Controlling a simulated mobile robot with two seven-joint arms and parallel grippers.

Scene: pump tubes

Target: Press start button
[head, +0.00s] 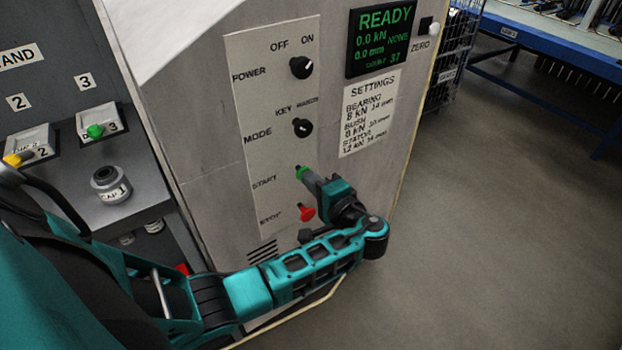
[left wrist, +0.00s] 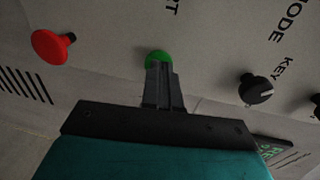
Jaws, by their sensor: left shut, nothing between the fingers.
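The green start button (head: 300,171) is on the light panel, beside the START label (head: 264,182). My left gripper (head: 306,177) is shut and empty, with its fingertips at the green button. In the left wrist view the closed fingertips (left wrist: 159,66) overlap the lower part of the green button (left wrist: 158,56). I cannot tell whether they touch it or whether it is pushed in. The red stop button (head: 306,212) is below, and it shows at the left in the left wrist view (left wrist: 50,46). My right gripper is not in view.
The mode knob (head: 302,128) and power knob (head: 301,67) are above the start button. The display (head: 382,40) reads READY. Open floor (head: 500,220) lies to the right.

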